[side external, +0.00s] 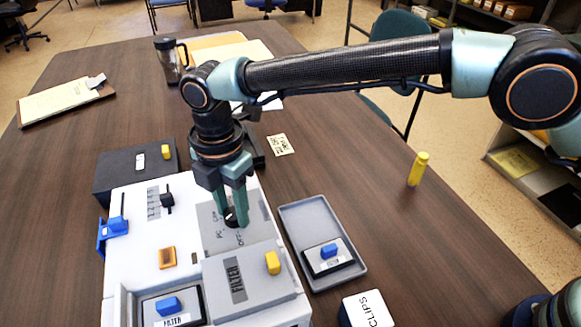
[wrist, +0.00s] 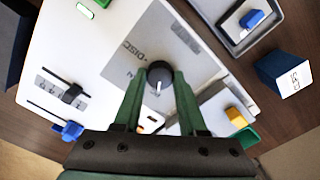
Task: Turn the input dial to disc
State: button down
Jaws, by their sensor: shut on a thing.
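The input dial (side external: 231,217) is a small black round knob on a grey panel (side external: 207,214) on top of a white machine (side external: 136,252). My gripper (side external: 237,220) points down and is shut on the dial, one green finger on each side. In the wrist view the dial (wrist: 160,74) sits between the fingertips (wrist: 156,79), with a white pointer mark on its lower half. The word DISC (wrist: 132,49) is printed up and left of it. The other dial labels are partly hidden or too small to read surely.
A grey tray (side external: 303,216), a CLIPS box (side external: 367,310) and a yellow marker (side external: 418,169) stand to the right.

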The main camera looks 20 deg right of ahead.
jog(key=m, duration=0.6)
jog(key=shift+r+m, duration=0.1)
jog(key=shift+m, duration=0.2)
jog(key=m, duration=1.2)
jog(key=shift+m, duration=0.3)
jog(key=m, duration=0.5)
jog(key=shift+m, duration=0.3)
jog(key=shift+c, duration=2.3)
grip_release()
